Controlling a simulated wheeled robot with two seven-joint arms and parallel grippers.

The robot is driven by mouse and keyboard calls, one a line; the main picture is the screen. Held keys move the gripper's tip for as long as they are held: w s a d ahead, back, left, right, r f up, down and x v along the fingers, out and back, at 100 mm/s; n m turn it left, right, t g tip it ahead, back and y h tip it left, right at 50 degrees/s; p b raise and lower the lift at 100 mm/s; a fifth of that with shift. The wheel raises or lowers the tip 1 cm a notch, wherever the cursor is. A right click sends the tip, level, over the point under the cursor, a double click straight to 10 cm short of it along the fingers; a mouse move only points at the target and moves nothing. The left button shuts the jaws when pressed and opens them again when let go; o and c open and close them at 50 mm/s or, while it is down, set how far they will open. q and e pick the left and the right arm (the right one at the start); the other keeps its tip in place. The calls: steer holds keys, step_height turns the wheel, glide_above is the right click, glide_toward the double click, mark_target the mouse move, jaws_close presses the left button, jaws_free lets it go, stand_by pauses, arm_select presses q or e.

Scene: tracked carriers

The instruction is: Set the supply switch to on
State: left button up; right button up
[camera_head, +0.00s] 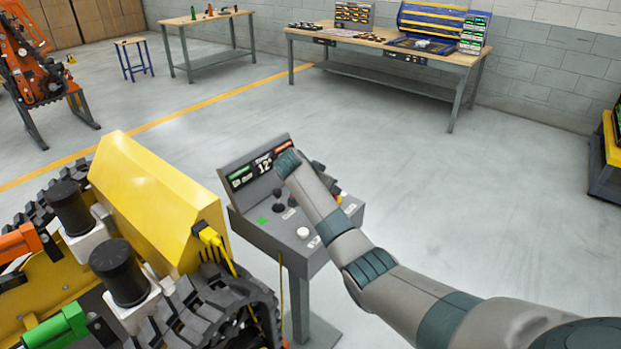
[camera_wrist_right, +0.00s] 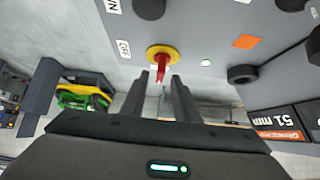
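The supply switch, a red handle on a round yellow base (camera_wrist_right: 162,54), is on the grey control console (camera_head: 300,238). In the right wrist view its handle points down the picture, towards my gripper. A white OFF label (camera_wrist_right: 123,48) is left of it, and a partly cut-off white label (camera_wrist_right: 112,5) is above that. My right gripper (camera_wrist_right: 160,78) is open, with a gap between its fingers. The fingertips are close to the handle; I cannot tell whether they touch it. In the head view my arm hides most of this gripper. My left gripper is not in view.
Black knobs (camera_wrist_right: 242,74), a lit green button (camera_wrist_right: 206,62) and an orange patch (camera_wrist_right: 246,41) are near the switch. A display panel (camera_head: 257,168) rises at the console's back. A yellow tracked carrier (camera_head: 150,200) stands close on the left.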

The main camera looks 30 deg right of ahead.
steer(key=b+v, duration=0.3)
steer(key=v, duration=1.1)
steer(key=shift+a, duration=0.1)
